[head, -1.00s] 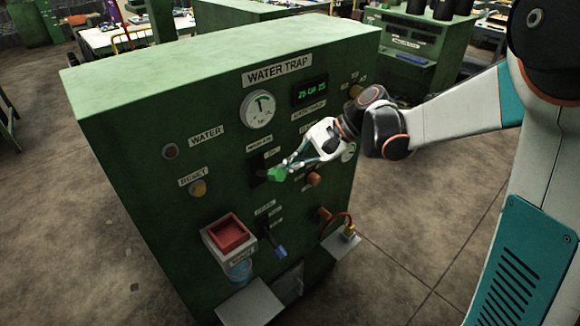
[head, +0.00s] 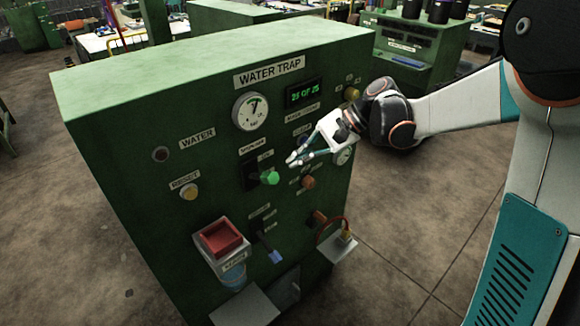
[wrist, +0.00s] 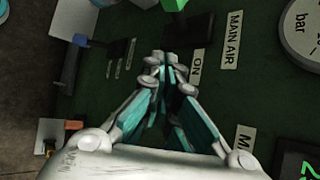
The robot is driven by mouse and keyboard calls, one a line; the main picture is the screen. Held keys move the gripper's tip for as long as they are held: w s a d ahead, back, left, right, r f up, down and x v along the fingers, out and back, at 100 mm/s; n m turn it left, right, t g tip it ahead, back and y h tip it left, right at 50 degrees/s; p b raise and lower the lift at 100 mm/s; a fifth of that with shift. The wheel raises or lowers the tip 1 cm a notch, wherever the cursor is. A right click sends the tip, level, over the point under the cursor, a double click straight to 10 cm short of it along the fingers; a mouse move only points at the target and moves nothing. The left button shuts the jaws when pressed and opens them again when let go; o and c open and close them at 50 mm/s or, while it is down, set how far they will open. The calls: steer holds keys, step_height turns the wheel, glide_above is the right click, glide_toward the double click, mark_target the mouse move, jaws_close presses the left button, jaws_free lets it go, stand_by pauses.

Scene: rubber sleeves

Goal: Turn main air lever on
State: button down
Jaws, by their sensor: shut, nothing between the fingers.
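The main air lever has a green knob (head: 270,178) that sticks out from a black plate (head: 250,176) on the green panel front. In the wrist view the green knob (wrist: 173,4) is cut off at the top edge, near the ON label (wrist: 197,70) and the MAIN AIR label (wrist: 232,38). I cannot tell for sure which setting the lever is at. My gripper (head: 291,160) is shut and empty, just above and right of the knob in the head view. Its fingertips (wrist: 163,60) appear apart from the knob in the wrist view.
The WATER TRAP cabinet (head: 150,90) carries a gauge (head: 249,111), a digital display (head: 304,93) and a yellow reset button (head: 189,192). Below are a red-topped box (head: 221,238), a blue-handled lever (head: 273,256) and orange knobs (head: 308,182). Open floor (head: 430,220) lies to the right.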

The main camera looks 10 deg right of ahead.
steer(key=d+r, duration=0.1)
steer(key=r, duration=0.1)
steer(key=w+d+r+p, duration=0.1)
steer(key=d, duration=0.1)
steer(key=shift+d+r, duration=0.1)
steer(key=shift+r, duration=0.3)
steer(key=shift+s, duration=0.1)
steer(key=s+d+f+n+t+h, duration=0.1)
steer(key=s+d+n+t+h, duration=0.1)
steer(key=s, duration=0.6)
steer(key=s+d+f+n+t+h+b, duration=0.1)
steer(key=s+d+n+t+h, duration=0.1)
steer(key=s+n+h, duration=0.2)
steer(key=s+d+f+n+t+h+b, duration=0.1)
steer(key=s+d+n+t+h, duration=0.1)
steer(key=s, duration=0.9)
steer(key=shift+s+d+n+h, duration=0.15)
steer(key=shift+s+n+h, duration=0.25)
steer(key=shift+h, duration=0.5)
steer(key=shift+w, duration=0.1)
